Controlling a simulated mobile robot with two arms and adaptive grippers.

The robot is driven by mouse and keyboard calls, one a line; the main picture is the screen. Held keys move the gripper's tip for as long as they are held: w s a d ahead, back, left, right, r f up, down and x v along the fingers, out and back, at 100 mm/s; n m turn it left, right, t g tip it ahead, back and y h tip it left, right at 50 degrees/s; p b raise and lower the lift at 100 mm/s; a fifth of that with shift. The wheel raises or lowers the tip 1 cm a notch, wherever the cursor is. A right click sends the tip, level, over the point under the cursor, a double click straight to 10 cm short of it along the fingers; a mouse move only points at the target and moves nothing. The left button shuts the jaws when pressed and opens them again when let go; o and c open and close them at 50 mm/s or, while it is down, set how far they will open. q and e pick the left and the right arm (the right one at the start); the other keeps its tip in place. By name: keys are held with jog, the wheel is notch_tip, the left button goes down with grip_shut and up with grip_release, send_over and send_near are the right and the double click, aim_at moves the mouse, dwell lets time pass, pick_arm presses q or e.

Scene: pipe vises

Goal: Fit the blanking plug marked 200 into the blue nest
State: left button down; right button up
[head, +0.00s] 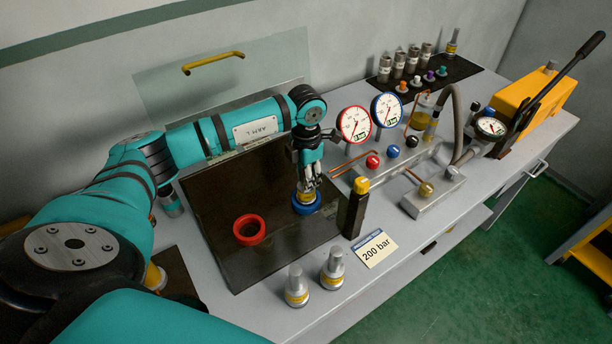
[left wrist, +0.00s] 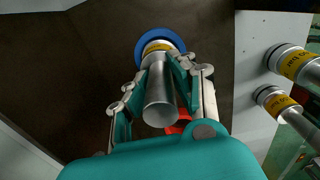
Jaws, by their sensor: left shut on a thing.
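My left gripper (head: 309,186) is shut on a grey metal plug with a yellow band (head: 305,197); the plug also shows in the left wrist view (left wrist: 160,92). The plug stands about upright, its banded end at the blue nest (head: 307,209), whose ring shows around that end in the left wrist view (left wrist: 143,43). I cannot tell how deep it sits, and the number on its band is not readable. Two similar banded plugs (head: 297,287) (head: 333,269) stand on the bench front. My right gripper is not in view.
The red nest (head: 249,229) is empty on the dark plate (head: 215,190). A black post with a yellow top (head: 356,205) stands close right of the blue nest. A "200 bar" card (head: 374,248) lies at the front. Gauges (head: 354,124) and valves stand behind.

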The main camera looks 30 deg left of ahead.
pick_arm(q)
jog(key=c, duration=1.1)
grip_release()
jog(key=shift+f, duration=0.15)
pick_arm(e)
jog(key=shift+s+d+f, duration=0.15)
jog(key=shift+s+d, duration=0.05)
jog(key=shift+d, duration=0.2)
pick_arm(q)
jog(key=shift+r+p, duration=0.3)
jog(key=shift+r, duration=0.05)
jog(key=shift+r+b, duration=0.2)
jog(key=shift+b, duration=0.2)
notch_tip(320, 180, up, 11)
jog(key=b, duration=0.3)
jog(key=shift+r, duration=0.15)
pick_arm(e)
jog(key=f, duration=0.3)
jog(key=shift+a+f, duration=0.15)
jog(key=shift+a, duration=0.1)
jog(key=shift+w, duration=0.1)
